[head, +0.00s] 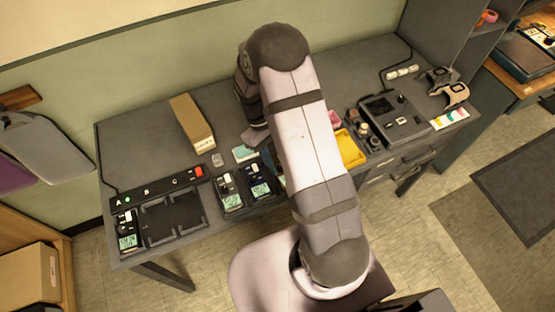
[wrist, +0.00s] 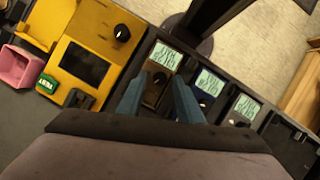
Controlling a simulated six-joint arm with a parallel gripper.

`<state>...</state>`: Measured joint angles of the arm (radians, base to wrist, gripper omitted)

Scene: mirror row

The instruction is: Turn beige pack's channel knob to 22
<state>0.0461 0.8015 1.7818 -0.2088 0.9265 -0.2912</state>
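In the wrist view, a brownish-beige pack (wrist: 152,99) stands in a row of packs, with a pale green display (wrist: 164,58) whose digits are too small to read. A dark round knob (wrist: 160,78) is on its top, below the display. My gripper (wrist: 157,84) has two teal fingers, one on each side of this pack's top. The fingers are apart, with the knob between them; I cannot tell whether they touch the pack.
A blue pack (wrist: 205,98) and a white-topped pack (wrist: 231,119) stand close on the right in the wrist view. On the left lie a yellow unit (wrist: 104,28) with a black knob and a pink bin (wrist: 20,68). A cardboard box (head: 192,122) stands at the back.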

